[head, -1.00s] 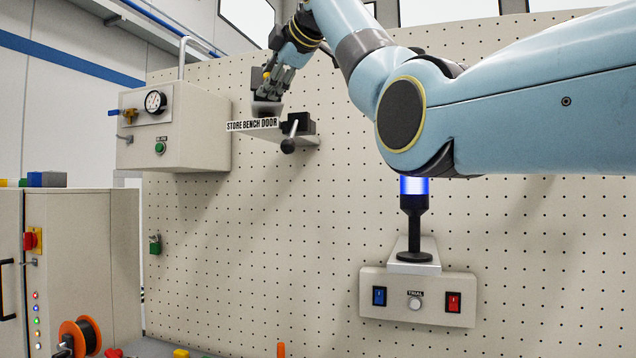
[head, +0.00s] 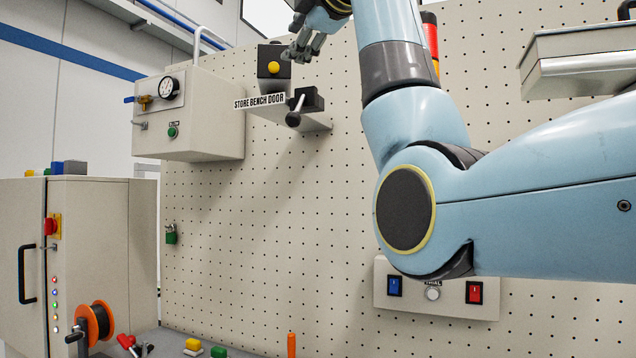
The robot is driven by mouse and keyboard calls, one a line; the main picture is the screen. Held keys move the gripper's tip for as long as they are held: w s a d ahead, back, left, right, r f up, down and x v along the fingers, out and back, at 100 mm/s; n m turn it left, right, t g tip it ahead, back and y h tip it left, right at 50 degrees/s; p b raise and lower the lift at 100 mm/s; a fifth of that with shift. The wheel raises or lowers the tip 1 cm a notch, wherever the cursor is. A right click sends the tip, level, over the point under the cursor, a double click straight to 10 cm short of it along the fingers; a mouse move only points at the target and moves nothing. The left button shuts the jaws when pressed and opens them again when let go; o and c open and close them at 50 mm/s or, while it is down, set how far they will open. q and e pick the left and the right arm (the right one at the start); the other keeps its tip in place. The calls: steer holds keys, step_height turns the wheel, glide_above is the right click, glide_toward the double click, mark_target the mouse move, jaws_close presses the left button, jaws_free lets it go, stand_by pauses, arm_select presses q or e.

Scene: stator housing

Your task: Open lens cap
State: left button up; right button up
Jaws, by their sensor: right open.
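No part that I can name for sure as a lens cap shows in the head view. A dark box with a round yellow button (head: 273,68) stands on a grey shelf at the upper middle, beside the "STORE BENCH DOOR" label (head: 259,101). A black lever with a ball end (head: 294,117) sits on the same shelf, to the right. My right gripper (head: 302,52) is open and empty, just right of the dark box and above the lever. It looks apart from both, though depth is hard to judge. My left gripper is out of view.
A gauge box (head: 190,110) hangs on the pegboard at left. A switch panel (head: 435,291) is partly behind my right arm. A metal box (head: 580,62) juts out at upper right, near a red signal light (head: 430,38). A cabinet (head: 90,240) stands at lower left.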

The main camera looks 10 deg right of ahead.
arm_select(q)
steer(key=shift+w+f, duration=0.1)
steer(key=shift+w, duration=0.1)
arm_select(e)
steer(key=w+d+f+m+g+h, duration=0.1)
steer(key=w+d+f+m, duration=0.1)
steer(key=f, duration=0.9)
steer(key=w+d+f+m+g, duration=0.1)
steer(key=w+d+f+m, duration=0.1)
steer(key=f, duration=0.9)
steer(key=shift+w+d+m+g+h, duration=0.3)
steer(key=shift+w+m+g+h, duration=0.1)
steer(key=shift+w+m, duration=0.2)
steer(key=shift+f, duration=0.15)
